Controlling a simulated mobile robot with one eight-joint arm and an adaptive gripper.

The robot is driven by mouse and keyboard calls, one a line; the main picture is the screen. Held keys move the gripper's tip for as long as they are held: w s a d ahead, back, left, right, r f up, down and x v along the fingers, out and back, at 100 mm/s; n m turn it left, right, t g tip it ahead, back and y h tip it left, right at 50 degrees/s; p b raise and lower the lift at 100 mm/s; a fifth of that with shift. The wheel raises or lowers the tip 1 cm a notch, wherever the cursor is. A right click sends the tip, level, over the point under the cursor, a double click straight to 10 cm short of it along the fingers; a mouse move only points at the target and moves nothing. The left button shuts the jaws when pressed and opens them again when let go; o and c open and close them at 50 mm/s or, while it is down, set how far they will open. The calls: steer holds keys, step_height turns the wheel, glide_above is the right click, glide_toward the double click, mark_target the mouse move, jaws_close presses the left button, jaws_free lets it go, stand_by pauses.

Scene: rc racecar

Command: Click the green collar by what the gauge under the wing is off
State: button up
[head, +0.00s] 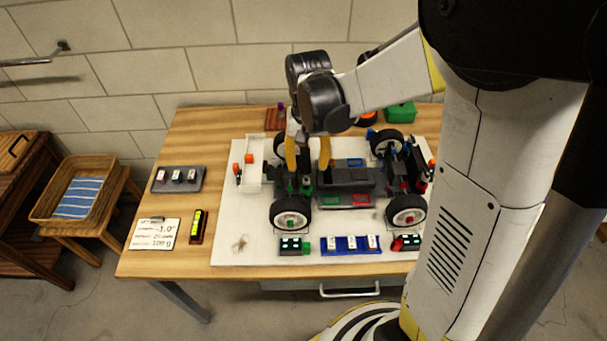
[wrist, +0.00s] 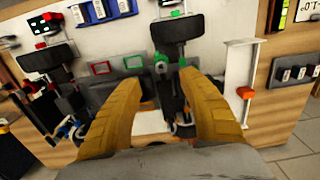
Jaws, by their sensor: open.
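The car (head: 345,180), with black wheels, sits on a white board (head: 240,215). My gripper (head: 307,160) is above its left end, yellow fingers pointing down, apart and empty. Between the fingers in the wrist view (wrist: 160,82), small green parts show by a wheel, including a green ring-like part (wrist: 160,64); I cannot tell for certain which is the collar. Green also shows below the fingers in the head view (head: 306,190). A white wing-like bracket (head: 254,176) with orange pieces (head: 249,158) stands left of the car. Its gauge reading is too small to read.
A white card (head: 155,234) reads about -1.0°, other lines being unclear. Beside it lies a yellow-green level (head: 196,226). A grey block of switches (head: 178,180), a blue block (head: 350,245) and a green box (head: 400,113) surround the car.

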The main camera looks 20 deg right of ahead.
mark_target(306, 180)
step_height(306, 180, down, 9)
steer(key=b, duration=0.3)
steer(key=shift+a+f+b, duration=0.15)
steer(key=shift+f+b, duration=0.05)
steer(key=shift+b, duration=0.1)
